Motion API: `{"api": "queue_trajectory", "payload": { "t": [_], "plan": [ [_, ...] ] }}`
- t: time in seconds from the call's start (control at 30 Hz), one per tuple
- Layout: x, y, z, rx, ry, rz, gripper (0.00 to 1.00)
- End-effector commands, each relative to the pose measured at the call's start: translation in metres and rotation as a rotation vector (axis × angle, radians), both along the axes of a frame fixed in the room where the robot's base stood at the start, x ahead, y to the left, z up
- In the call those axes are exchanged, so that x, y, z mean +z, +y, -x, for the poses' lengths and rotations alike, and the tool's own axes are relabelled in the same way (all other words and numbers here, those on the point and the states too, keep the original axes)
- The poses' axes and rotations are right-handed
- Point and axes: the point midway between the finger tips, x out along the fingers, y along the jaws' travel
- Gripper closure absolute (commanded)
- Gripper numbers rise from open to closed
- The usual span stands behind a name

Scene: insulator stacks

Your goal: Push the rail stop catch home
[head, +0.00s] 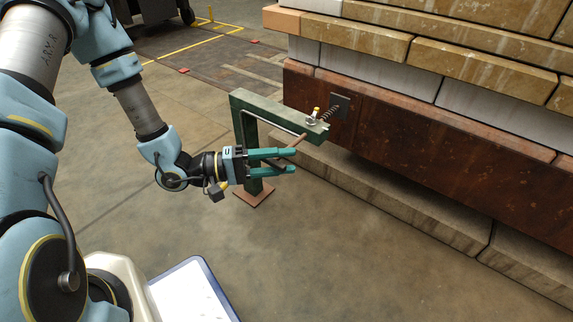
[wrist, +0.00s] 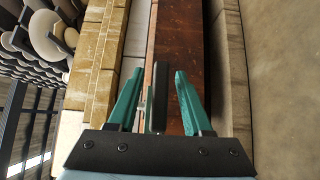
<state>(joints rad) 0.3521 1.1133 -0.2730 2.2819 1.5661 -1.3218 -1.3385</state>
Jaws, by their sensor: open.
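A small metal catch (head: 314,119) with a yellow tip sits on the end of a green bracket arm (head: 265,107) in the head view. A coil spring (head: 328,113) lies between it and a dark plate on the rusty beam. A thin brown bar (head: 297,140) slants down from beside the catch toward my upper finger. My gripper (head: 294,160) is open, below and left of the catch. In the wrist view my gripper (wrist: 157,88) shows both teal fingers apart, with a dark upright bar (wrist: 159,97) between them. I cannot tell whether the fingers touch it.
The rusty beam (head: 430,145) runs along the right, with pale stacked blocks (head: 480,70) above and a stone ledge (head: 400,190) below. The green post stands on a reddish foot plate (head: 253,195). The floor in front is clear.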

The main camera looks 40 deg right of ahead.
Motion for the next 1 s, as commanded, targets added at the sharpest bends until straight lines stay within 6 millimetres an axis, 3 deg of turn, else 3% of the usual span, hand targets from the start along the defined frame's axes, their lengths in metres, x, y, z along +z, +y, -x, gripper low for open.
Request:
{"api": "queue_trajectory", "payload": {
  "t": [0.43,0.87,1.0],
  "plan": [
    [0.0,-0.009,0.0054,0.001,-0.001,-0.001,0.51],
    [-0.0002,-0.0088,0.0053,0.001,-0.001,-0.001,0.99],
    [-0.0003,-0.0089,0.0052,0.001,-0.001,-0.002,1.0]
  ]
}}
